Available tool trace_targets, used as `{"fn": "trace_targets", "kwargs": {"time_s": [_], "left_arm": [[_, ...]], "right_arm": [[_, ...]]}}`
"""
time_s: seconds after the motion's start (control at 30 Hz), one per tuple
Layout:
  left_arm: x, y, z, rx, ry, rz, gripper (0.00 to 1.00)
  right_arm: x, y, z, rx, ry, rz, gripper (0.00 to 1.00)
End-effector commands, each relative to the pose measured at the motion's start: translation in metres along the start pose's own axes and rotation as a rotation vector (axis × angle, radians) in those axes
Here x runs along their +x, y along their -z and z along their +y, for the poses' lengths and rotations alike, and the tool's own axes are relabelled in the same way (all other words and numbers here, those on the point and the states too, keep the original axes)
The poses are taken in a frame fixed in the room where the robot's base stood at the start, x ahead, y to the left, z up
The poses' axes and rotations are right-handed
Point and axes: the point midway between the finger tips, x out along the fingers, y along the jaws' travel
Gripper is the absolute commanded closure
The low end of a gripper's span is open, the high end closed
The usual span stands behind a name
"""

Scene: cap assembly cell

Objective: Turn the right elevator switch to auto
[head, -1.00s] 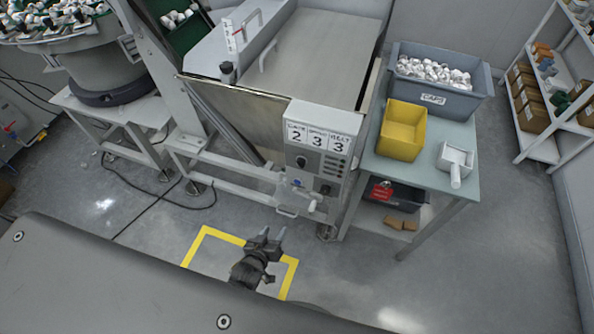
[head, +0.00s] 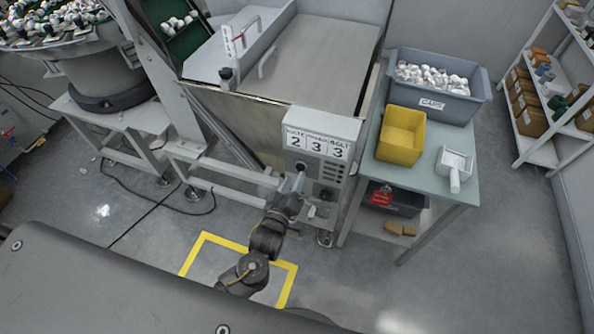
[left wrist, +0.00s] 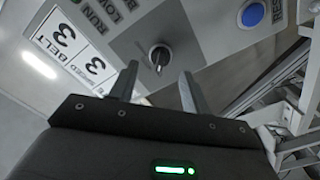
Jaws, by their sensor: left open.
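The grey control box (head: 347,128) stands at the front of the machine. A dark round selector knob (head: 301,166) is on its front, left of a column of small labelled plates. In the left wrist view the knob (left wrist: 160,57) has a silver-rimmed base and a narrow handle; I cannot read a position label beside it. My left gripper (head: 291,180) is just in front of and below the knob. In the left wrist view its open fingers (left wrist: 158,82) point at the knob, apart from it, with nothing between them. My right gripper is not in view.
A blue button (left wrist: 252,14) is near the knob. A second dark switch (head: 326,190) sits lower right on the box. A table (head: 437,190) at the right holds a yellow bin (head: 402,132) and a grey caps crate (head: 435,107). The floor in front has yellow tape (head: 215,238).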

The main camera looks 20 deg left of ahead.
Motion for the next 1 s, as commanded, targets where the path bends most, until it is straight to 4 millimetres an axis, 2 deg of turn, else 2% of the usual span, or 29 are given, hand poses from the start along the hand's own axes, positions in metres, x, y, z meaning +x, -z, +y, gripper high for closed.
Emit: {"fn": "trace_targets", "kwargs": {"time_s": [0.03, 0.2, 0.6, 0.93, 1.0], "left_arm": [[0.009, 0.002, 0.002, 0.001, -0.001, 0.001, 0.52], [0.028, 0.001, 0.001, 0.001, -0.001, 0.0, 0.52], [0.036, 0.0, 0.0, 0.0, 0.0, 0.0, 0.52], [0.035, 0.0, 0.0, 0.0, 0.0, -0.001, 0.94], [0.035, 0.0, 0.0, 0.001, 0.0, -0.001, 0.96]], "right_arm": [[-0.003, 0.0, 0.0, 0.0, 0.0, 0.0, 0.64], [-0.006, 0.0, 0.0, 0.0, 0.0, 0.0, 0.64], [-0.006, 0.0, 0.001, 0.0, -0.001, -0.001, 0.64], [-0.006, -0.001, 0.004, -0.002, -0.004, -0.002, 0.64], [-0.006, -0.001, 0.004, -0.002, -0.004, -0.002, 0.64]]}}
